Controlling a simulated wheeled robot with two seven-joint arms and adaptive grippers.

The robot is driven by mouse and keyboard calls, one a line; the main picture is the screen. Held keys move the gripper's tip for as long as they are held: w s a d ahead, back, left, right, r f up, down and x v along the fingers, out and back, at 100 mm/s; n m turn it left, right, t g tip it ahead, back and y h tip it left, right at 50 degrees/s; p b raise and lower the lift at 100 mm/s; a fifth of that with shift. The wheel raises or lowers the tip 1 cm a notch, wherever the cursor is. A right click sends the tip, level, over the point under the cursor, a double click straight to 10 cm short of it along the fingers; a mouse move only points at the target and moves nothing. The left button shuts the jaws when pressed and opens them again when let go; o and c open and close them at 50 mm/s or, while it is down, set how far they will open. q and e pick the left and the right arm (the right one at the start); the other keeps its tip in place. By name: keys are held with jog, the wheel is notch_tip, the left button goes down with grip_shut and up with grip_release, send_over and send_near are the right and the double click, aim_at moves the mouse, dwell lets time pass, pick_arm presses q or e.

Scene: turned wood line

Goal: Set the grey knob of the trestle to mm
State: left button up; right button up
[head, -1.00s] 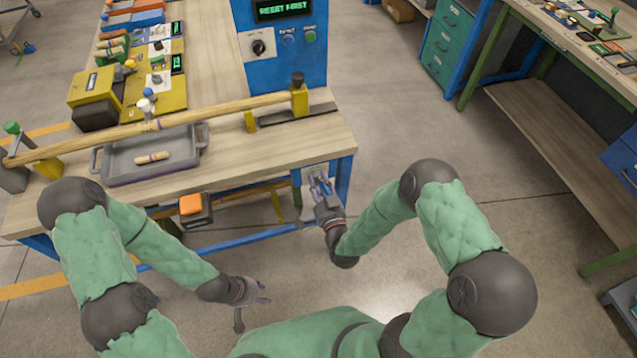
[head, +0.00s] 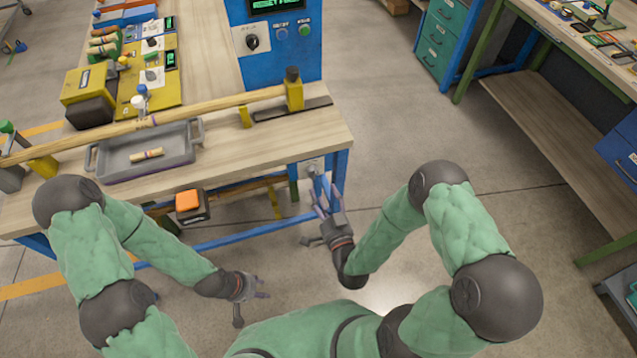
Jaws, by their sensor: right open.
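A wooden-topped workbench (head: 240,158) with blue legs stands ahead. A small grey plate (head: 309,165) is on its right front leg, with what looks like a grey knob on it; its setting and markings are too small to read. My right gripper (head: 326,190) is open and empty, its fingers pointing up toward this plate from just below and apart from the bench top. The fingers partly cover the area under the plate. My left gripper (head: 260,287) is low over the floor, away from the bench, with its fingers apart and nothing in them.
A long turned wood piece (head: 205,111) lies across yellow supports. A grey tray (head: 110,170) holds a short wooden piece (head: 147,154). An orange-topped box (head: 189,205) sits below the bench edge.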

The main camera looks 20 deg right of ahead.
jog(key=shift+s, duration=2.2)
notch_tip(320, 180, down, 11)
jog(key=w+a+n+g+y, duration=0.2)
jog(key=n+g, duration=0.1)
jog(key=g, duration=0.5)
jog(key=s+a+f+g, duration=0.1)
jog(key=s+f+g, duration=0.2)
jog(key=s, duration=0.3)
jog(key=s+a+f+n+g+y, duration=0.1)
jog(key=s+a+f+g, duration=0.1)
jog(key=s+f+g, duration=0.2)
jog(key=s+g, duration=0.2)
jog(key=s, duration=0.1)
jog(key=shift+a+g, duration=0.3)
jog(key=shift+w+f, duration=0.1)
